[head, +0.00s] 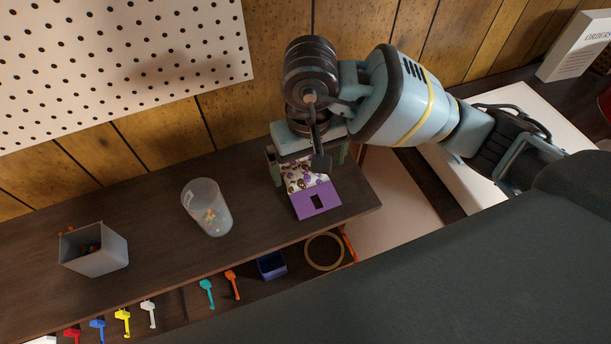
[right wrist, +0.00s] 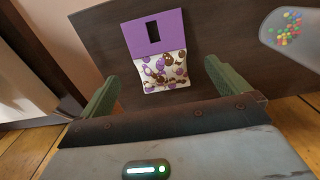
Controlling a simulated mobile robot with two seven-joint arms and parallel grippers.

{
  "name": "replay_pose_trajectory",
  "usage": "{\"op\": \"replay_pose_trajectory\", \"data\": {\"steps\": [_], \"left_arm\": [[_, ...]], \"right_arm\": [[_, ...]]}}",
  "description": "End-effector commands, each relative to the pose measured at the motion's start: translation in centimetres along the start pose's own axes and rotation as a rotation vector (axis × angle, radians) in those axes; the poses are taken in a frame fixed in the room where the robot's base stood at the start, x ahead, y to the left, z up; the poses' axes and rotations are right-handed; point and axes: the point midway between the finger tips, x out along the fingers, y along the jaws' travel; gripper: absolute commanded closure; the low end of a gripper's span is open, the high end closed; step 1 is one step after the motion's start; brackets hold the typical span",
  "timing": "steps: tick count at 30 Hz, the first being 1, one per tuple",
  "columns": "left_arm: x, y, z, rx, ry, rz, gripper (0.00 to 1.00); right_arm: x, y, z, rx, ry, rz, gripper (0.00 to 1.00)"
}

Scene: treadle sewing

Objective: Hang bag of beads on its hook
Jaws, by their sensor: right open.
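The bag of beads (head: 309,187) has a purple header with a dark slot and a clear lower part with purple and brown beads. It lies on the dark shelf near its right end. In the right wrist view the bag (right wrist: 160,70) lies ahead of and between the two green fingers, apart from both. My right gripper (head: 308,165) is open above the bag and hides part of it in the head view; its fingers also show in the right wrist view (right wrist: 163,88). The hook for the bag cannot be made out. My left gripper is not in view.
A clear cup with colored beads (head: 208,208) and a grey square bin (head: 94,250) stand left on the shelf (head: 150,220). Below are several colored hooks or keys (head: 123,320), a blue box (head: 271,265) and a ring (head: 324,252). A white pegboard (head: 110,60) hangs upper left.

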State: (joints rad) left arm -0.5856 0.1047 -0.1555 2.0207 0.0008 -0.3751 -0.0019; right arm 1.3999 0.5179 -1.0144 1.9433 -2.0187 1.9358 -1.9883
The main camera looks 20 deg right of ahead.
Motion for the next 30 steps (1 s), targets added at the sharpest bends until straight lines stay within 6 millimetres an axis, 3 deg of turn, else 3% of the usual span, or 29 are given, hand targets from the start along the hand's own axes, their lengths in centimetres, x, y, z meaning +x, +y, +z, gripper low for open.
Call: {"op": "replay_pose_trajectory", "data": {"steps": [8,19,27,30], "left_arm": [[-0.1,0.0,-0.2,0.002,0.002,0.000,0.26],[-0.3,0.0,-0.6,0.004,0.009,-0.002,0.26],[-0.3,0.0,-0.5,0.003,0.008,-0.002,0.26],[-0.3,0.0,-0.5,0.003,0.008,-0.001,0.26]], "right_arm": [[1.2,0.0,0.1,0.002,-0.003,0.000,0.00],[5.6,0.2,0.2,0.002,-0.002,-0.001,0.00],[5.9,0.2,0.1,0.001,0.000,-0.001,0.00],[5.9,0.2,0.1,0.001,0.000,-0.001,0.10]]}}
